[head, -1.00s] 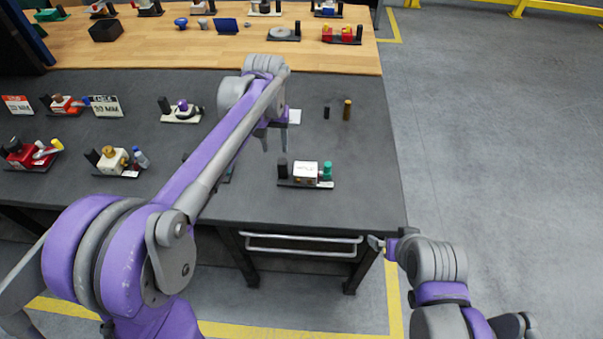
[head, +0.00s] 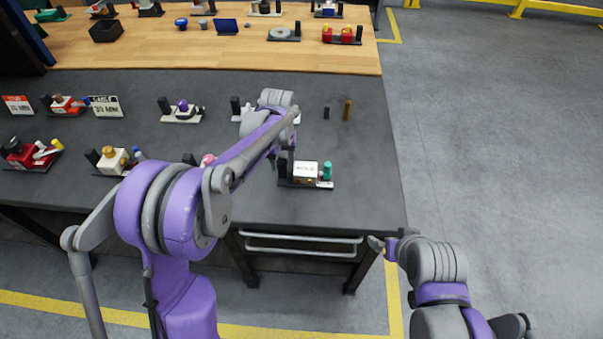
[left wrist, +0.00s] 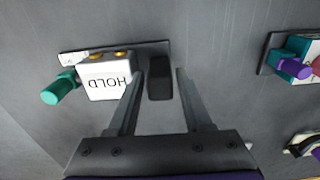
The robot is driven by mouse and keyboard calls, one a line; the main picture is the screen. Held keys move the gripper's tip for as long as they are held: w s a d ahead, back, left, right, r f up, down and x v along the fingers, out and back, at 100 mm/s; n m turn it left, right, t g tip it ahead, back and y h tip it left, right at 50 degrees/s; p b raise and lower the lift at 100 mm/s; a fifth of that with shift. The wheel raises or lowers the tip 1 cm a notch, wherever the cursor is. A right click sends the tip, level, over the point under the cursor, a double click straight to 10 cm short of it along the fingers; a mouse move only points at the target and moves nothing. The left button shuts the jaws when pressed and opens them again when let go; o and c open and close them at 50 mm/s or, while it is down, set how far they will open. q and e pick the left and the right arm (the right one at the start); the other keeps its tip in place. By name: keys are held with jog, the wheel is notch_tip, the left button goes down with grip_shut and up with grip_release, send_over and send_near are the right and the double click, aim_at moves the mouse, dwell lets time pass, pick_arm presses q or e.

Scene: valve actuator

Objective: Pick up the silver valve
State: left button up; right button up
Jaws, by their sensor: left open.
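A pale silver-white valve block (head: 305,170) marked HOLD, with a green knob (head: 327,171), sits on a dark base plate near the front right of the grey table. It shows in the left wrist view (left wrist: 103,82), upper left, with its green knob (left wrist: 60,90). A black post (left wrist: 160,92) stands on the same plate beside the block. My left gripper (left wrist: 160,74) is open, its fingers on either side of the post in that view; contact cannot be told. In the head view the left gripper (head: 285,155) partly covers the post. My right gripper (head: 380,243) hangs off the table's front edge.
Several other valve units stand on the table, including one with a purple knob (head: 182,107) and a red one (head: 30,153). Two small cylinders, dark (head: 326,112) and brown (head: 347,110), stand behind the block. The table's right edge is close; bare grey surface lies around them.

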pick_arm(q)
notch_tip(320, 180, down, 2)
jog(key=shift+f, duration=0.2)
grip_shut()
dwell(1.4)
